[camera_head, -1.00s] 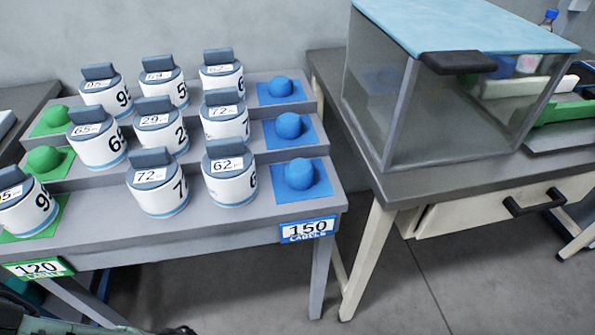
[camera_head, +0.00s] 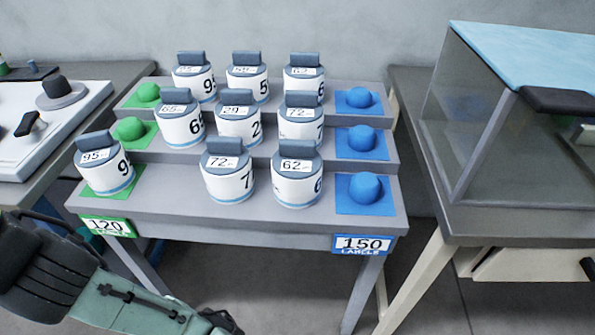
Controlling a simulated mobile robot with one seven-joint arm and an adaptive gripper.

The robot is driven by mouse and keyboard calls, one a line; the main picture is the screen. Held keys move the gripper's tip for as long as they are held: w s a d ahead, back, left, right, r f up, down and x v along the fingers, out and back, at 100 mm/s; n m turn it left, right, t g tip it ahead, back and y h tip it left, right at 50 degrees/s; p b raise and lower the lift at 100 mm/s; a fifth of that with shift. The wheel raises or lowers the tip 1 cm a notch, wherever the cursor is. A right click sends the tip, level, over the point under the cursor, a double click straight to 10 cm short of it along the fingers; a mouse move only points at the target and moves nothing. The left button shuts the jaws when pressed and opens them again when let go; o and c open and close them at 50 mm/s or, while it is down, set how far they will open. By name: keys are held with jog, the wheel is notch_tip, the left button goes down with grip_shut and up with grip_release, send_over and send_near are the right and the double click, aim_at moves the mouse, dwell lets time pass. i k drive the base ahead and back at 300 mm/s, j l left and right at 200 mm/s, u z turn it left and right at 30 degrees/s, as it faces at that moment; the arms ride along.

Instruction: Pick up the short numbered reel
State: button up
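Several short white numbered reels with blue-grey tops and handles stand upright on a grey three-step rack (camera_head: 270,225). The front step holds a reel labelled 95 (camera_head: 108,177) at the left, one labelled 72 (camera_head: 228,184) and one labelled 62 (camera_head: 298,188). The middle step holds reels labelled 65 (camera_head: 182,127), 29 (camera_head: 239,128) and 72 (camera_head: 302,133). The back step holds three more, partly hidden by those in front. The front 95 reel stands on a green mat.
Green domes (camera_head: 130,129) and blue domes (camera_head: 365,187) sit on mats at the rack's ends. Signs read 120 (camera_head: 108,227) and 150 (camera_head: 362,244). A table with a glass-sided case (camera_head: 490,110) stands right; a bench with a white panel (camera_head: 60,120) stands left.

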aim_at(296, 166)
jog(key=l+u, duration=0.2)
jog(key=u, duration=0.2)
jog(key=k+l+u, duration=0.1)
jog(key=u, duration=0.25)
jog(key=k+l+u, duration=0.15)
jog(key=u, duration=0.25)
jog(key=k+l+u, duration=0.1)
jog(key=l+u, duration=0.25)
jog(key=j, duration=0.1)
